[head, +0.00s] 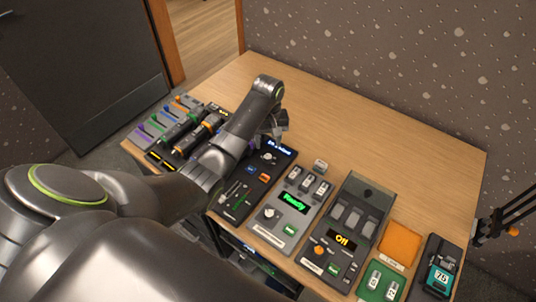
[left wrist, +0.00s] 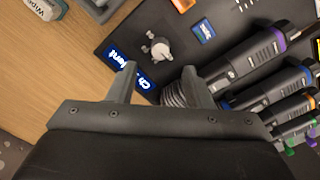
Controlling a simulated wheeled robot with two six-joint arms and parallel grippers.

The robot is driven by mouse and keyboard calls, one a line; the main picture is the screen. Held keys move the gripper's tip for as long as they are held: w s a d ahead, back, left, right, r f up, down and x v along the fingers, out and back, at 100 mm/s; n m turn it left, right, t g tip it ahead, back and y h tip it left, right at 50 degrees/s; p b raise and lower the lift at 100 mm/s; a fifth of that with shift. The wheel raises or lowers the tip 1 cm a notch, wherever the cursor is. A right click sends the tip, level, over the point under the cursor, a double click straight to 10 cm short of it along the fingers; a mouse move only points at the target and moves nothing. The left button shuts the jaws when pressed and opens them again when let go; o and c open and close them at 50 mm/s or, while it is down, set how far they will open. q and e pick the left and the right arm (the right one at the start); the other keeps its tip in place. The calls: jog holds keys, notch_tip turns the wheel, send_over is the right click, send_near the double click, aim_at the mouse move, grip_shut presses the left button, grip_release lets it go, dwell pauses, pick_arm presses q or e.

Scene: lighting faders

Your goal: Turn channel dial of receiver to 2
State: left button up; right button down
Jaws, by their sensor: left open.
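The receiver is a dark panel (head: 237,200) with a lit blue display (head: 279,146) at its far end. The dial also shows in the head view (head: 270,157). My left gripper (left wrist: 159,76) is open and empty, its fingertips close to the dial but not around it. In the head view the left gripper (head: 279,124) hangs over the receiver's far end.
Microphones (left wrist: 250,55) with coloured rings lie beside the receiver. A grey box with a green "Ready" display (head: 293,198) and a fader box with an "On" display (head: 342,239) stand to the right. An orange pad (head: 399,243) lies farther right. The table's far side (head: 350,130) is bare.

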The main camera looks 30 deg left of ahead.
aim_at(268, 156)
pick_arm(q)
notch_tip(268, 156, down, 6)
jog(key=shift+f, duration=0.25)
jog(key=c, duration=1)
